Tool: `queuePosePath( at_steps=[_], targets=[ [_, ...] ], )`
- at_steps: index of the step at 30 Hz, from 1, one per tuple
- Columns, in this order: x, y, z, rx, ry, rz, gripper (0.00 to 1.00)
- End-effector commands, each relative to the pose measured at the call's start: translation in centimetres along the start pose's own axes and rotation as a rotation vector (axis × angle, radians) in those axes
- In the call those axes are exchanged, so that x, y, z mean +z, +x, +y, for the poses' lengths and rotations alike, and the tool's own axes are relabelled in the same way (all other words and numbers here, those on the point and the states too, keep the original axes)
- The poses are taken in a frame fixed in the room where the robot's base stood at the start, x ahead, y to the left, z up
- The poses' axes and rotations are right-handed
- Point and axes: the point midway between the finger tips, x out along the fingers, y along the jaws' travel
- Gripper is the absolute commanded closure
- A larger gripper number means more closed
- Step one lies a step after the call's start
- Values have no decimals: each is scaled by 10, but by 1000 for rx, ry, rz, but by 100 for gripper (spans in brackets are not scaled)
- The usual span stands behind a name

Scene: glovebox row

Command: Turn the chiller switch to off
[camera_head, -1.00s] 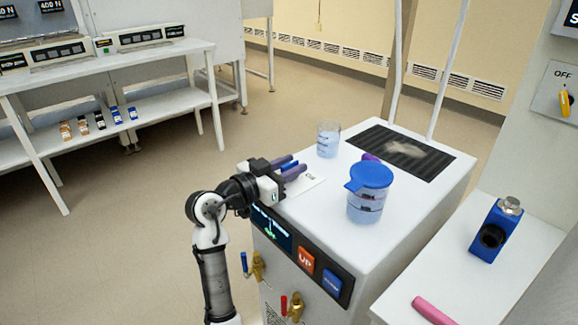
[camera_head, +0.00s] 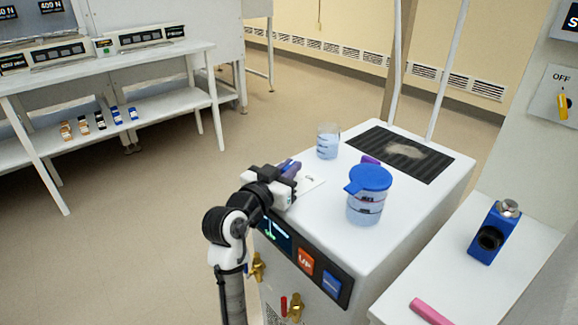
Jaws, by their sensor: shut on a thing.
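My gripper (camera_head: 291,168), with purple-blue fingers, is low over the near left corner of the white machine's top (camera_head: 330,192). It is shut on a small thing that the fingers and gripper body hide. A white label plate (camera_head: 312,183) with dark marks, too small to read, lies under and beside the fingers. A yellow switch knob (camera_head: 563,106) sits on a wall plate at the far right, below the word OFF. My gripper is far from that knob. I cannot tell from the picture which switch is the chiller's.
A blue-lidded jug (camera_head: 366,205) and a beaker (camera_head: 328,141) stand on the machine's top, near a dark grille (camera_head: 401,152). Its front has a display, an orange button (camera_head: 305,262) and brass taps.

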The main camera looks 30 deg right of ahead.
Motion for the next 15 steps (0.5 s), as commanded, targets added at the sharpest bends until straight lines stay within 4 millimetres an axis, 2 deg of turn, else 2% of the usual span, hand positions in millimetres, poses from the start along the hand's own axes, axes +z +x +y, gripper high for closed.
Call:
queuePosePath(
  at_steps=[7, 15],
  targets=[
    [-2, 0, 1, -149, -1, -2, 100],
    [-1, 0, 1, -238, 0, -2, 100]
  ],
)
